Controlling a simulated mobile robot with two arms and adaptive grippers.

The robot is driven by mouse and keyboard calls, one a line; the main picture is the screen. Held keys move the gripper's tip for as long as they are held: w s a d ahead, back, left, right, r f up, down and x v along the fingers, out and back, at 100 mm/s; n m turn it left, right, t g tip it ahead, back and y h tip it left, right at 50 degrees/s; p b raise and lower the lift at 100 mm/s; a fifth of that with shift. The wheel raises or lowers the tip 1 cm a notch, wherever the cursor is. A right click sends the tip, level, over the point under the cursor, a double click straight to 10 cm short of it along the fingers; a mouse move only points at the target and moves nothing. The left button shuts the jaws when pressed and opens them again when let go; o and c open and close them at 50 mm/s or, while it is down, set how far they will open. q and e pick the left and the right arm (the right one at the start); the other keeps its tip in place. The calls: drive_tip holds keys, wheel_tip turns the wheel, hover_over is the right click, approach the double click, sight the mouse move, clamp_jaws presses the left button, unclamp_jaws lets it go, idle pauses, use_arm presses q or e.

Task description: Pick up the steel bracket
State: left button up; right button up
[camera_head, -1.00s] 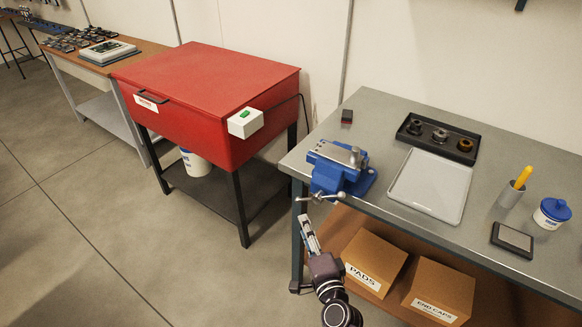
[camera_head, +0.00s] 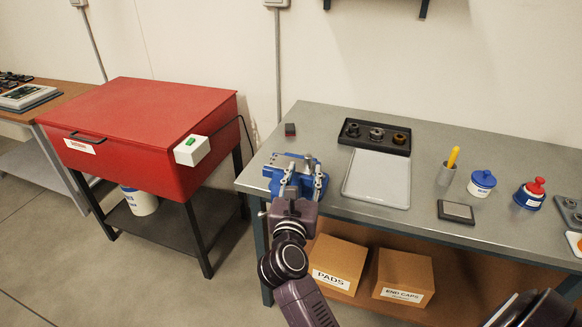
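A grey metal piece (camera_head: 284,160), which looks like the steel bracket, lies along the top of the blue vise (camera_head: 272,171) at the bench's front left corner. I cannot tell whether the jaws clamp it. The fingers overlap the vise's right part in the view. I see nothing held between them, and contact with the piece cannot be made out. The gripper hides the vise's front and handle.
Cardboard boxes (camera_head: 336,258) sit below. A red cabinet (camera_head: 150,120) stands left.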

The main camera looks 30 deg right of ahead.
sight(308, 161)
drive_tip(key=p+x, duration=0.1)
drive_tip(key=x, duration=0.2)
drive_tip(key=p+x, duration=0.1)
drive_tip(key=x, duration=0.2)
drive_tip(key=shift+s+r, duration=0.15)
drive_tip(key=shift+r, duration=0.1)
drive_tip(key=shift+w+d+f, duration=0.15)
drive_tip(key=shift+w+d, duration=0.1)
drive_tip(key=shift+d, duration=0.05)
drive_tip(key=shift+c, duration=0.6)
clamp_jaws()
drive_tip(key=shift+a, duration=0.1)
